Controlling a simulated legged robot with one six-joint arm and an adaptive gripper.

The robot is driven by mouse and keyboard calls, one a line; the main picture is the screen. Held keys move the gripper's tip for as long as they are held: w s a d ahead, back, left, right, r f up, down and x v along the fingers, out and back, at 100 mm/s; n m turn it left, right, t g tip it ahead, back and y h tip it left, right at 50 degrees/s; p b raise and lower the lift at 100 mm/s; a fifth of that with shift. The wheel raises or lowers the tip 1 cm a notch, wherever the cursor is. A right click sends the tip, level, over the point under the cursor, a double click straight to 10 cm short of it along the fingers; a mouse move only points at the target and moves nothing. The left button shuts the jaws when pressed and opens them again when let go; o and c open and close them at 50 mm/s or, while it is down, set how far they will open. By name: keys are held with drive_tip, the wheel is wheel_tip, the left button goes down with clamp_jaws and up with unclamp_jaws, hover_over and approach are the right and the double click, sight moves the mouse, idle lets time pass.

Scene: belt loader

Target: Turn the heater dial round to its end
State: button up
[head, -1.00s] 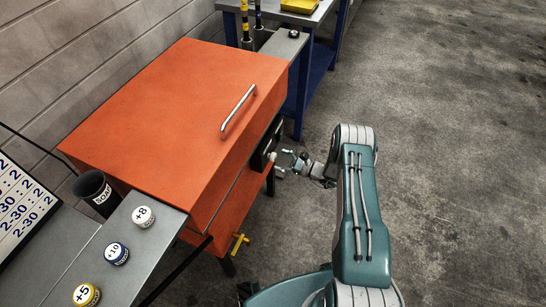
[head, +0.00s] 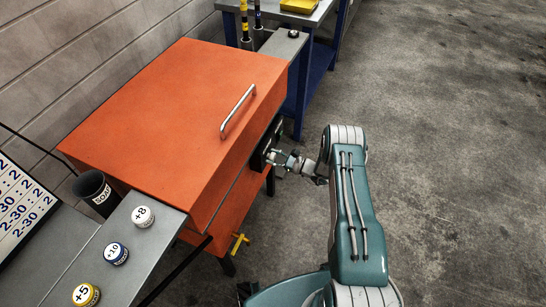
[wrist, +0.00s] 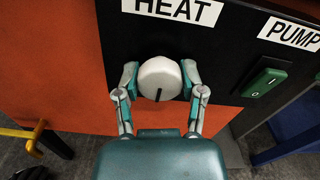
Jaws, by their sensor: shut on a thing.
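The heater dial (wrist: 160,79) is a round white knob with a dark pointer line, on a black panel (wrist: 150,38) under a HEAT label. In the wrist view the pointer line is at the bottom of the knob, pointing down. My gripper (wrist: 160,82) has one finger on each side of the dial and is shut on it. In the head view my gripper (head: 278,159) is at the front of the orange cabinet (head: 185,120), and the dial is hidden there.
A green switch (wrist: 264,82) under a PUMP label is right of the dial. A yellow handle (head: 239,243) sticks out low on the cabinet. A metal handle (head: 238,111) is on the lid. A shelf with numbered jars (head: 116,253) is at left. Floor at right is clear.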

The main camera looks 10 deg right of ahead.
drive_tip(key=shift+w, duration=0.1)
drive_tip(key=m, duration=0.4)
drive_tip(key=shift+r, duration=0.1)
drive_tip(key=m, duration=0.5)
drive_tip(key=shift+w, duration=0.15)
drive_tip(key=m, duration=0.4)
drive_tip(key=shift+d+m, duration=0.1)
drive_tip(key=shift+m, duration=0.2)
drive_tip(key=shift+f+m, duration=0.2)
drive_tip(key=shift+m, duration=1.9)
drive_tip(key=o, duration=1.1)
drive_tip(key=shift+f, duration=0.1)
drive_tip(key=shift+o, duration=0.2)
